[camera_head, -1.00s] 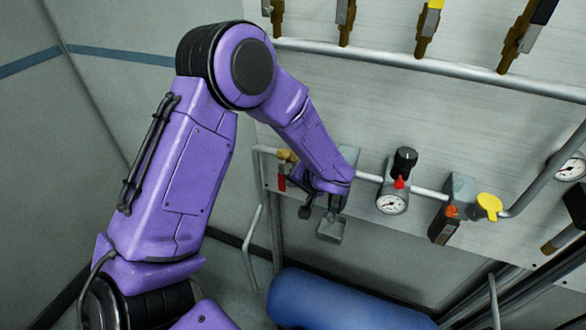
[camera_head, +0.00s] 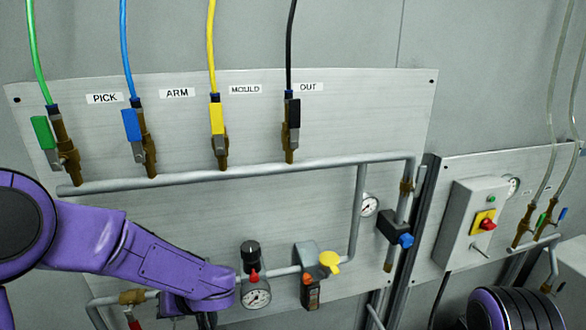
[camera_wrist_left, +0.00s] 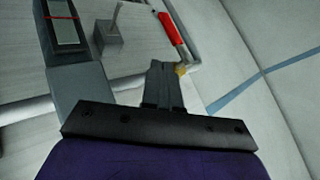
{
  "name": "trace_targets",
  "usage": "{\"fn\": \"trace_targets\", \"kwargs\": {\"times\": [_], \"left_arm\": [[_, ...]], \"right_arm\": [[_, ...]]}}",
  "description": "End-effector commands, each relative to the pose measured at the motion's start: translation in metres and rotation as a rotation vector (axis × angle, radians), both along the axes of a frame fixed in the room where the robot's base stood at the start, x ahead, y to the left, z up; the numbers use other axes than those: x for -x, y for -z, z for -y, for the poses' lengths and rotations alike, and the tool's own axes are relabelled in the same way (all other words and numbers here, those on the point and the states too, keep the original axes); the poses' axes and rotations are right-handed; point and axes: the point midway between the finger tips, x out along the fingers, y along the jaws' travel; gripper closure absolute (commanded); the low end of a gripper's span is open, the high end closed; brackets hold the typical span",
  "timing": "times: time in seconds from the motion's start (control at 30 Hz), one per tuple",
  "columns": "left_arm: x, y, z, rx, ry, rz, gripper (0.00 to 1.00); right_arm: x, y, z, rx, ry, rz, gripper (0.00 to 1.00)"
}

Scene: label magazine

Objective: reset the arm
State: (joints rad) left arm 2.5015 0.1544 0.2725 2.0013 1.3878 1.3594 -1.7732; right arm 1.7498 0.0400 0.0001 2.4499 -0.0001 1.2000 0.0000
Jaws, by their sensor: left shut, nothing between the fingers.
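A white label reading ARM (camera_head: 177,93) sits on the panel above a brass valve (camera_head: 147,158) with a blue handle (camera_head: 131,125). A blue hose rises from this valve. The handle stands upright, roughly in line with the hose. My left arm comes in from the left, below the valves. In the head view its gripper is at the bottom edge, with the fingertips hidden or cut off. In the left wrist view my left gripper (camera_wrist_left: 163,85) is shut and empty, near a red handle (camera_wrist_left: 172,28) with a brass end. My right gripper is out of view.
Valves with green (camera_head: 43,132), yellow (camera_head: 217,118) and black (camera_head: 293,112) handles share the pipe (camera_head: 240,174). A black-knobbed regulator gauge (camera_head: 257,293) and a yellow-capped unit (camera_head: 328,262) are right of my left arm. A grey box (camera_head: 470,222) with a red switch is farther right.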

Motion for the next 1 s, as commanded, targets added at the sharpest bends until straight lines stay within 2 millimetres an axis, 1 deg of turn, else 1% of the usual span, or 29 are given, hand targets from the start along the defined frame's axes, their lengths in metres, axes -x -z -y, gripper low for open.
{"fn": "trace_targets", "kwargs": {"times": [0.07,0.1,0.13,0.17,0.2,0.27,0.3,0.37,0.4,0.47,0.5,0.57,0.6,0.7,0.8,0.9,1.0], "left_arm": [[-0.011,-0.002,-0.005,-0.008,-0.044,0.204,1.0],[-0.015,0.002,-0.008,-0.008,-0.054,0.317,1.0],[-0.017,0.012,-0.01,-0.001,-0.053,0.391,1.0],[-0.017,0.026,-0.011,0.01,-0.048,0.456,1.0],[-0.014,0.05,-0.012,0.039,-0.033,0.528,1.0],[-0.003,0.098,-0.009,0.107,-0.003,0.599,1.0],[0.01,0.135,-0.006,0.169,0.019,0.62,1.0],[0.035,0.184,0.002,0.265,0.042,0.612,1.0],[0.054,0.214,0.007,0.326,0.05,0.588,1.0],[0.087,0.258,0.014,0.404,0.06,0.527,1.0],[0.112,0.284,0.017,0.448,0.067,0.474,1.0],[0.149,0.32,0.022,0.497,0.08,0.38,1.0],[0.173,0.339,0.024,0.516,0.095,0.312,1.0],[0.223,0.374,0.021,0.524,0.11,0.177,1.0],[0.251,0.394,0.017,0.516,0.098,0.109,1.0],[0.262,0.398,0.017,0.517,0.092,0.085,1.0],[0.262,0.396,0.017,0.517,0.092,0.085,1.0]], "right_arm": [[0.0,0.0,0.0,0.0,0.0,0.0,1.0],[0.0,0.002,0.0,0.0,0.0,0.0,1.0],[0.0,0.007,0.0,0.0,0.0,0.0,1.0],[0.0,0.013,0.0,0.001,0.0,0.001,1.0],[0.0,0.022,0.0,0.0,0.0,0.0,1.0],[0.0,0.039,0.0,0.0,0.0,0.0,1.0],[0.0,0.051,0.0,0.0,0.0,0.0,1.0],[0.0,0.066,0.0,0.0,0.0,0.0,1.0],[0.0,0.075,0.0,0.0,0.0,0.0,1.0],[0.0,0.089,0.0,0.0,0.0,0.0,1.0],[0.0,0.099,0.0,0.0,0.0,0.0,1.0],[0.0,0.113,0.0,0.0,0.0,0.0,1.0],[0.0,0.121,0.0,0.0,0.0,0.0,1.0],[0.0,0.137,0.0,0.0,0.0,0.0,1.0],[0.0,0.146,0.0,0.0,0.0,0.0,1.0],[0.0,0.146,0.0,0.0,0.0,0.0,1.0],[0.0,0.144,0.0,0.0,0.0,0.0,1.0]]}}
